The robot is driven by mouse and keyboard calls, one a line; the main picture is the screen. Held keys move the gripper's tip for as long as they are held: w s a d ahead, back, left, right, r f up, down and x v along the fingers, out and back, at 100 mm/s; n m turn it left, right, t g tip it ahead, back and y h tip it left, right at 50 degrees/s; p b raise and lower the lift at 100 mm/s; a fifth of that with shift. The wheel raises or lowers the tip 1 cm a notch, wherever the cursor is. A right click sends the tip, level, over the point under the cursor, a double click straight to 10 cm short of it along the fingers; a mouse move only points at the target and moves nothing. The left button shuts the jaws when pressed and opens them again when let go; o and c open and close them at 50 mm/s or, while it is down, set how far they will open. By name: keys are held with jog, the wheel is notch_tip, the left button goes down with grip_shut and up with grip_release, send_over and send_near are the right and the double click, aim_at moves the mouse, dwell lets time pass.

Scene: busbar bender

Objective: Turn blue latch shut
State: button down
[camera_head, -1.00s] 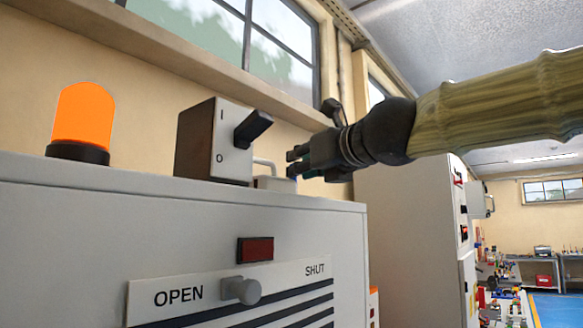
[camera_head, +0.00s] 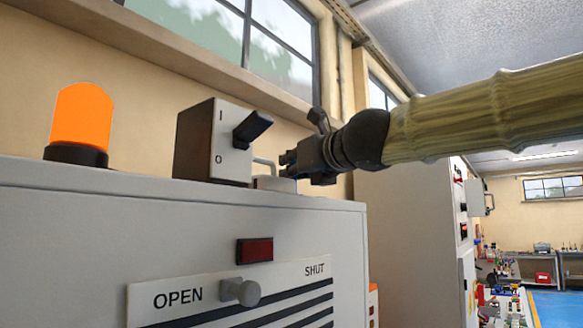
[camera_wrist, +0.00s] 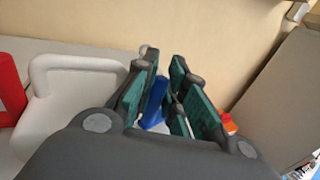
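The blue latch (camera_wrist: 155,103) shows in the wrist view as a small upright blue piece between my two fingers. In the head view I cannot make it out; my gripper is in front of that spot. My gripper (camera_head: 288,164) is at the top of the grey cabinet, right of the switch box, above a small pale block (camera_head: 273,183). In the wrist view my gripper (camera_wrist: 163,72) has its teal-padded fingers apart, with the latch in the gap. Gaps seem to remain beside the latch, so it does not look gripped.
A switch box with a black lever (camera_head: 252,130) and a pale bent handle (camera_head: 265,162) stand close left of my gripper. An orange beacon (camera_head: 82,118) is farther left. The cabinet front (camera_head: 150,235) carries a grey knob (camera_head: 240,291) between OPEN and SHUT.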

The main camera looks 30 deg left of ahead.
jog(key=shift+f+t+b, duration=0.15)
jog(key=shift+t+b, duration=0.15)
jog(key=shift+b, duration=0.15)
jog(key=shift+a+m+b, duration=0.1)
jog(key=shift+m+b, duration=0.2)
jog(key=shift+b, duration=0.15)
jog(key=shift+a+m+t+h+b, duration=0.15)
jog(key=shift+m+t+h+b, duration=0.15)
jog(key=shift+t+h+b, duration=0.35)
jog(key=c, duration=1.7)
grip_release()
jog(key=shift+v, duration=4.05)
